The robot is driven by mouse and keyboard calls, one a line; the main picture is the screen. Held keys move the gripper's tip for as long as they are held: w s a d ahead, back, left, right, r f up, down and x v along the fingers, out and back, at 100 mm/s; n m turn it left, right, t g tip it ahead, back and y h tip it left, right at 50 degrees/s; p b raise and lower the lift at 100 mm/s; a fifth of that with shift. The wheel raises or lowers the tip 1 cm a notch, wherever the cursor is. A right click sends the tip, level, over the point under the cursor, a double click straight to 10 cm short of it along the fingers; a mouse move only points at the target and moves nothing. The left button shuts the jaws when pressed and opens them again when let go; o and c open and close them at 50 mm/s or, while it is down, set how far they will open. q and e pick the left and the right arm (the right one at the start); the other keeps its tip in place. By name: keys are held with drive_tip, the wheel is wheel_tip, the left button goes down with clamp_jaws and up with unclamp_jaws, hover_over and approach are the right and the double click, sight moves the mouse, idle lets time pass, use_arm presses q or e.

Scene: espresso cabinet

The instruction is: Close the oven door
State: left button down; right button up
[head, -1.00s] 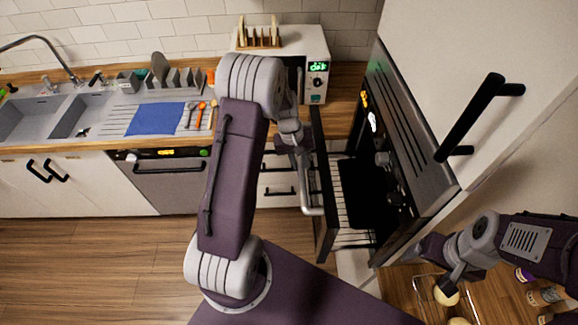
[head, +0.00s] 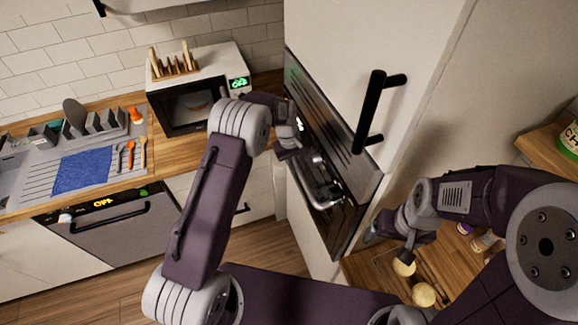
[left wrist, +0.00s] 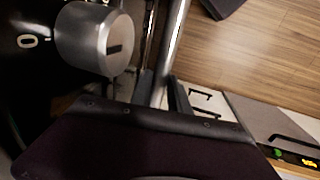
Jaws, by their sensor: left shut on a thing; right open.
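The oven (head: 335,150) is built into the tall white cabinet. Its dark door (head: 345,222) stands upright against the oven front, and no interior shows; I cannot tell whether a thin gap is left. The silver bar handle (head: 326,196) runs across the door and also shows in the left wrist view (left wrist: 176,42). My left gripper (left wrist: 163,92) is shut around this bar, close to a round silver knob (left wrist: 95,40) on the oven panel. In the head view my left wrist partly covers the oven. My right gripper (head: 398,250) is open, above the wooden counter on the right.
A microwave (head: 195,100) with a wooden rack on top stands on the left counter. The tall cabinet's black handle (head: 372,112) sticks out above the oven. Round pale items (head: 424,294) lie below my right gripper. Wooden floor (head: 100,295) is clear at lower left.

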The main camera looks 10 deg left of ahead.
use_arm(q)
drive_tip(key=shift+w+r, duration=0.15)
drive_tip(key=shift+w, duration=0.1)
drive_tip(key=c, duration=1.5)
unclamp_jaws()
drive_tip(key=shift+o, duration=1.2)
drive_tip(key=shift+w, duration=0.1)
drive_tip(key=shift+w+d+f, duration=0.1)
drive_tip(key=shift+w+f, duration=0.05)
drive_tip(key=shift+f, duration=0.05)
drive_tip(key=shift+r, duration=0.3)
wheel_tip(320, 180, up, 8)
drive_tip(key=s+a+b, duration=0.1)
drive_tip(key=b, duration=0.1)
drive_tip(key=shift+a+r, duration=0.15)
drive_tip(key=shift+a, duration=0.1)
